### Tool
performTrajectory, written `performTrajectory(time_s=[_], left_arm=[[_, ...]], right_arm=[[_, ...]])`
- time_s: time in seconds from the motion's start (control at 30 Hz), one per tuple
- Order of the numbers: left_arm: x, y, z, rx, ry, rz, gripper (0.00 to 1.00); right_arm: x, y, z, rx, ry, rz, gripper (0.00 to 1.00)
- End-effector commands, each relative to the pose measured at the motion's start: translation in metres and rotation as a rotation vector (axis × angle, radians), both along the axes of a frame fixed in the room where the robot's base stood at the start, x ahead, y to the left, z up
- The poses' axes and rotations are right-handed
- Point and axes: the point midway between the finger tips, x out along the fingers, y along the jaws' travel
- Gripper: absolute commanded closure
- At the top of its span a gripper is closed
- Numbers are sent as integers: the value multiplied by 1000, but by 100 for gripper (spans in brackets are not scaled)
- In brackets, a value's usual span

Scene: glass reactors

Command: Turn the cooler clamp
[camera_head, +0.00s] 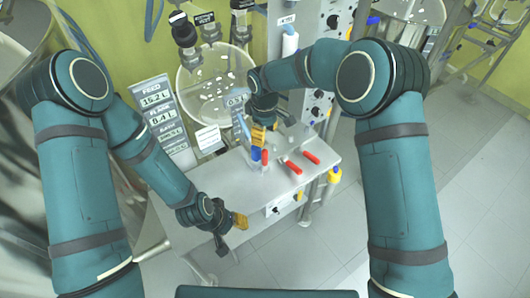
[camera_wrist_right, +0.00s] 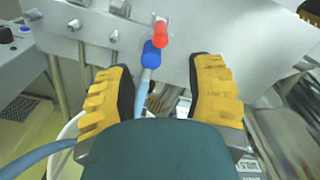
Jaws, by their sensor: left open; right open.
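A clamp with a blue handle (camera_head: 256,154) stands on the steel bench beneath my right gripper (camera_head: 263,132), with a red handle (camera_head: 265,158) beside it. In the right wrist view, the open yellow fingers of my right gripper (camera_wrist_right: 160,92) lie left and right of the blue handle (camera_wrist_right: 151,55), without visible contact. The red handle (camera_wrist_right: 162,33) shows just above it. I cannot tell for sure which handle is the cooler clamp. My left gripper (camera_head: 231,231) is open and empty at the bench's front edge, away from the handles.
A glass reactor (camera_head: 216,88) and a display panel (camera_head: 160,107) stand behind. Open floor (camera_head: 440,170) lies to the right.

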Motion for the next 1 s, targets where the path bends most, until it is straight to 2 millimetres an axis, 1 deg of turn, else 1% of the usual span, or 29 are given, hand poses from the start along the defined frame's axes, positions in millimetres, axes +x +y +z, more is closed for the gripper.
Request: performTrajectory(time_s=[0.03,0.4,0.6,0.7,0.8,1.0], left_arm=[[0,0,-1,0,0,0,53],[0,0,-1,0,1,0,53],[0,0,-1,0,1,-1,53],[0,0,-1,0,1,-1,53],[0,0,-1,0,1,-1,53],[0,0,-1,0,1,-1,53]], right_arm=[[-1,-1,-9,-1,4,-1,46],[-1,-1,-81,0,4,-3,46],[-1,-1,-111,1,2,-4,46],[-1,-1,-121,1,3,-4,46],[-1,-1,-126,1,0,-4,46],[0,-1,-128,2,0,-4,46]])
